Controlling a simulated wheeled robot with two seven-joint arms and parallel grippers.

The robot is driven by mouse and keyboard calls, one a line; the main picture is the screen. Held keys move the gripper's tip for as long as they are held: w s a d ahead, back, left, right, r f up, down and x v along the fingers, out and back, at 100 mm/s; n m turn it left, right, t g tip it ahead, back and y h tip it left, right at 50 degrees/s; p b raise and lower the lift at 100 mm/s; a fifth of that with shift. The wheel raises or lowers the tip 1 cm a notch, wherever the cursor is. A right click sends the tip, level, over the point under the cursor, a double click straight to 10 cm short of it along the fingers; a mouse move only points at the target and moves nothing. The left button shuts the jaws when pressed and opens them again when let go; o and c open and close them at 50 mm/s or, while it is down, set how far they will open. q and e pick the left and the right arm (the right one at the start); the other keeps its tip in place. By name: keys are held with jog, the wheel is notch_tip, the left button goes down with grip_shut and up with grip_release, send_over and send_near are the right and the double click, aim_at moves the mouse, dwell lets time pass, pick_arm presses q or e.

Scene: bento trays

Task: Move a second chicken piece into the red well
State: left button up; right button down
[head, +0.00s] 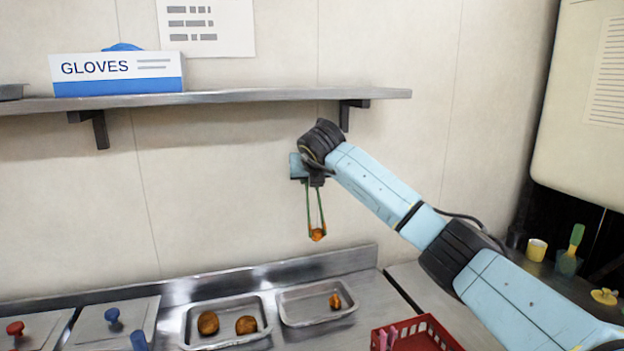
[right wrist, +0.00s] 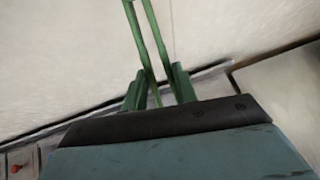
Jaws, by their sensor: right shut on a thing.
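My right gripper (head: 316,226) has long thin green fingers pointing down. It is shut on a small orange-brown chicken piece (head: 317,236), held in the air in front of the wall, above and behind the metal trays. In the right wrist view the green fingers (right wrist: 147,40) run up out of the frame, so the held piece is hidden there. Two larger brown pieces (head: 208,322) (head: 246,325) lie in the left metal tray (head: 186,333). One small orange piece (head: 335,301) lies in the right metal tray (head: 300,305). No red well can be made out. My left gripper is not in view.
A red basket (head: 440,335) with pink things stands at the bottom right. A shelf (head: 230,97) with a glove box (head: 117,73) crosses the wall. A yellow cup (head: 537,250) stands far right.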

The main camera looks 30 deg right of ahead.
jog(key=s+a, duration=0.3)
jog(key=a, duration=3.8)
jog(key=shift+a, duration=0.3)
jog(key=shift+s, duration=0.1)
jog(key=shift+r, duration=0.1)
